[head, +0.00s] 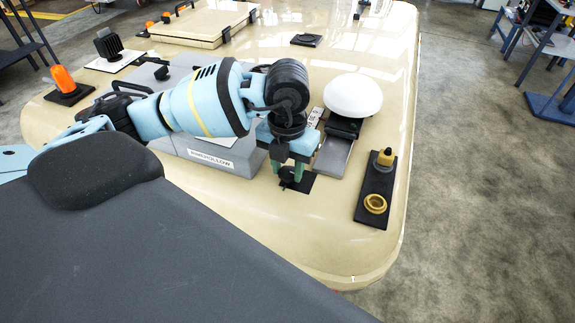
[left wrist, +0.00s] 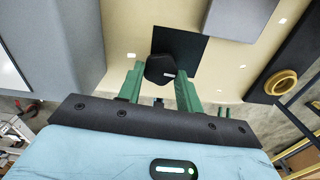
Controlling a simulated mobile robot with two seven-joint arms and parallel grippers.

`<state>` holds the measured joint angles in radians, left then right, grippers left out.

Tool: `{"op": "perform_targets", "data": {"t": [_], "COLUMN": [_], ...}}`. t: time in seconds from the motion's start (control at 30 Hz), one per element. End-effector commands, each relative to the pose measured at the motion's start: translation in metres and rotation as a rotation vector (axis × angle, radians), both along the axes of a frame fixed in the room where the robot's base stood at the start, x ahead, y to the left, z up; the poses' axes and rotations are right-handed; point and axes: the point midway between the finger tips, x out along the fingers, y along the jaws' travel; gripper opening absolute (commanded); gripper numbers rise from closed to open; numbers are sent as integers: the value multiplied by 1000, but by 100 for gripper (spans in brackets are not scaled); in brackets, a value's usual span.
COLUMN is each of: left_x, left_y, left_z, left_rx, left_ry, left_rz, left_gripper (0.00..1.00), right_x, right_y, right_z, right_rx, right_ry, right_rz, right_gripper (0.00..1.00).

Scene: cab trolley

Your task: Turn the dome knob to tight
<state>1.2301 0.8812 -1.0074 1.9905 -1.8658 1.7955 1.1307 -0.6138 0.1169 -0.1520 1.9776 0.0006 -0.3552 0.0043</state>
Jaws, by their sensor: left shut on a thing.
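A white dome (head: 352,95) stands on a dark mount near the right side of the cream deck in the head view. In front of it and to the left, a black knob (head: 288,174) sits on a flat black plate (head: 303,184). My left gripper (head: 287,168) reaches down over this knob with its green fingers on either side. The gripper is shut on the knob. My right gripper is not in view.
A grey box (head: 215,155) with a label stands left of my gripper. A grey slab (head: 334,156) lies below the dome. A black strip (head: 371,205) with a yellow-capped part and a brass ring (head: 375,203) lies to the right. An orange beacon (head: 63,79) stands far left.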

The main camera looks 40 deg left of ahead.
Motion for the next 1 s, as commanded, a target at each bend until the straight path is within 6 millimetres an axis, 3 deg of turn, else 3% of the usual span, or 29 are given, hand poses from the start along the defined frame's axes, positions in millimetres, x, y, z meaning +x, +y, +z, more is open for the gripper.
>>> {"op": "perform_targets", "data": {"t": [1.0], "left_x": [1], "left_y": [3], "left_z": [-1], "left_rx": [-1], "left_ry": [1], "left_rz": [-956], "left_gripper": [13], "right_x": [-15], "right_y": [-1], "right_z": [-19], "right_rx": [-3], "right_ry": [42], "right_rz": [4], "right_gripper": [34]}}
